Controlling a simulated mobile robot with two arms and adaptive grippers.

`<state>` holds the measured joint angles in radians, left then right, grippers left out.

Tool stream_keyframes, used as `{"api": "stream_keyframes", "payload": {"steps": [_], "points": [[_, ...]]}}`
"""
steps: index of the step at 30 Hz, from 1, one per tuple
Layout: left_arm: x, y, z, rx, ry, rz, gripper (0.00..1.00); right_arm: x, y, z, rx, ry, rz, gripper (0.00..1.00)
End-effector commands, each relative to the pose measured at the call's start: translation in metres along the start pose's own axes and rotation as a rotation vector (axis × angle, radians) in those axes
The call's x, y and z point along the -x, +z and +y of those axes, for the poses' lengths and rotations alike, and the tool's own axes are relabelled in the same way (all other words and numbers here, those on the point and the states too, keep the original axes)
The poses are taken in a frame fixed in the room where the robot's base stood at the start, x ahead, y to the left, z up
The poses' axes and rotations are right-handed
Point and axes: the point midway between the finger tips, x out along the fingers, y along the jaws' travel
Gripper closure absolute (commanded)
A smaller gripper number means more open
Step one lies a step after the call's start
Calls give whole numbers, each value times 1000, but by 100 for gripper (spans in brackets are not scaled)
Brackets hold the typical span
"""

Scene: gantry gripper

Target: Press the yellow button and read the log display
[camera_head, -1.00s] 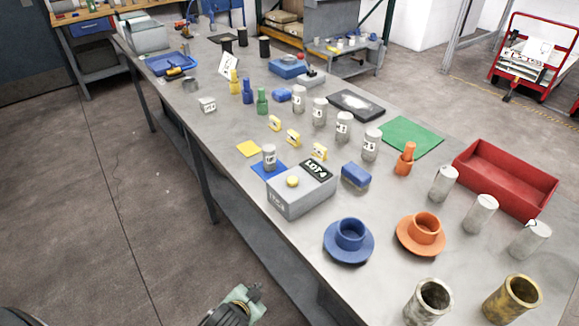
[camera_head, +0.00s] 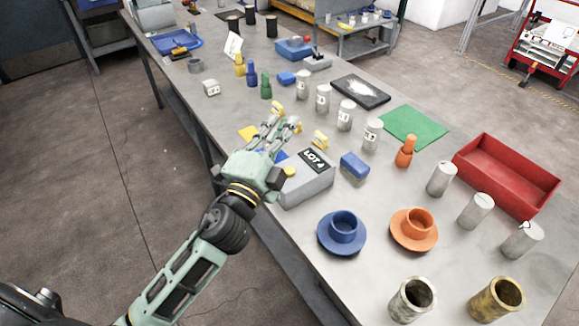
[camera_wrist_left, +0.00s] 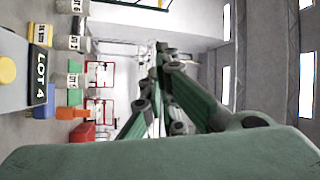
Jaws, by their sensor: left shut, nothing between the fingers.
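A grey box (camera_head: 310,187) stands on the table with a yellow button (camera_head: 289,171) on its top. Its black display (camera_head: 314,160) reads "LOT 4". In the left wrist view the button (camera_wrist_left: 7,70) and the display (camera_wrist_left: 40,78) show sideways at the left edge. My left gripper (camera_head: 285,123) is shut and empty, reaching over the table just left of and beyond the box. Its body is beside the button and partly covers the box's left side. It hides most of the blue mat (camera_head: 280,156) and the cylinder there. My right gripper is not in view.
A blue block (camera_head: 355,166), blue cup and saucer (camera_head: 341,233) and orange cup and saucer (camera_head: 414,230) stand near the box. Labelled cylinders (camera_head: 345,115) stand behind. A red bin (camera_head: 507,174) is at the right. Bare tabletop lies between them.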

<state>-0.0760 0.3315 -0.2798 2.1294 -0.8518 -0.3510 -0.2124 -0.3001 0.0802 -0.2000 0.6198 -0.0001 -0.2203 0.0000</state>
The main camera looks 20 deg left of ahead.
Motion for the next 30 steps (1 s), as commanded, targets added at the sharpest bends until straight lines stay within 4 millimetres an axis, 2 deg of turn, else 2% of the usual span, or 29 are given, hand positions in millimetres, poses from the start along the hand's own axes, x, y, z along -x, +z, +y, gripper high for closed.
{"api": "stream_keyframes", "payload": {"steps": [1,3,6,8,9,12,15,17,19,22,27,30], "points": [[-8,-19,-18,-81,-50,76,100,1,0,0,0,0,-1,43],[-14,-47,-36,-203,-115,188,100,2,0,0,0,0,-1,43],[-16,-92,-57,-409,-210,363,100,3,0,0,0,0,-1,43],[-13,-122,-64,-562,-268,484,100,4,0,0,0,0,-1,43],[-10,-140,-65,-672,-303,567,100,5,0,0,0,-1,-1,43],[0,-174,-53,-961,-365,764,100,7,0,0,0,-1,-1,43],[8,-188,-28,-1257,-388,947,100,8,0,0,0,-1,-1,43],[10,-184,-10,-1439,-379,1048,100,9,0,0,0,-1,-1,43],[9,-169,9,-1651,-344,1156,100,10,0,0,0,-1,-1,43],[1,-132,30,-1940,-246,1285,100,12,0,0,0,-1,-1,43],[-13,-67,37,-2259,-40,1404,100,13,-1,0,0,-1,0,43],[-18,-42,34,-2356,53,1436,100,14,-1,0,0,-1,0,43]]}}
